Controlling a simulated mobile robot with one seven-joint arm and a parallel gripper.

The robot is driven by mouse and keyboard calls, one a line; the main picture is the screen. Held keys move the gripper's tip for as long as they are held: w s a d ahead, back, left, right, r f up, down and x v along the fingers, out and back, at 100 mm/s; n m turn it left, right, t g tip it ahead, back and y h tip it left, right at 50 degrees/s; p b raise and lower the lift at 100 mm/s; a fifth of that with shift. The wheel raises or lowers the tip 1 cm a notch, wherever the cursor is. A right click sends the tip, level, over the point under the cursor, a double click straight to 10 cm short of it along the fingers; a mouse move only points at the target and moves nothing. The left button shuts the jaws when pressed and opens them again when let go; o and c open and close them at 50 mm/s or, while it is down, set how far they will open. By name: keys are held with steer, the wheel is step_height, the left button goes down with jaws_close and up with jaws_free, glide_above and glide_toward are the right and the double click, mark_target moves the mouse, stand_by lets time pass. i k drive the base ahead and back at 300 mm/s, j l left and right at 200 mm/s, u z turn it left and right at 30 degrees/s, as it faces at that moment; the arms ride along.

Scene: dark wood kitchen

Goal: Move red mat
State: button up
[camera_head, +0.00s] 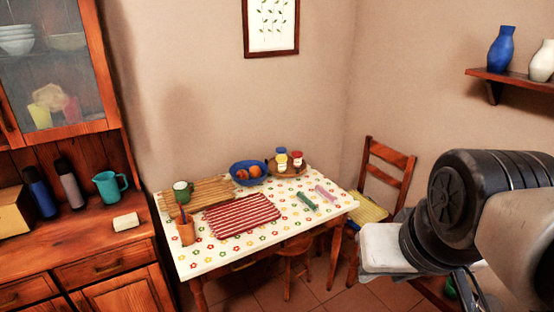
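The red mat (241,214) has white stripes and lies flat on the table (208,256) with the flowered white top. It sits at the middle-left of the tabletop, close to the wooden board. My arm fills the right side of the view, in front of the chair side of the table. The end of my arm is at the lower right, apart from the mat. The fingertips of my gripper cannot be made out.
Around the mat stand an orange cup (186,234), a wooden board (197,191), a green mug (182,191) and a blue bowl (248,173) with fruit. A green item (307,201) lies right of it. A wooden chair (386,170) stands at the table's right. A cabinet (75,245) is at left.

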mark_target(227, 219)
steer(key=i+u, duration=0.35)
steer(key=i, duration=0.2)
steer(key=i+u, duration=0.4)
steer(key=i, duration=0.2)
steer(key=i+l+u, duration=0.35)
steer(key=i, duration=0.15)
steer(key=i+j, duration=0.05)
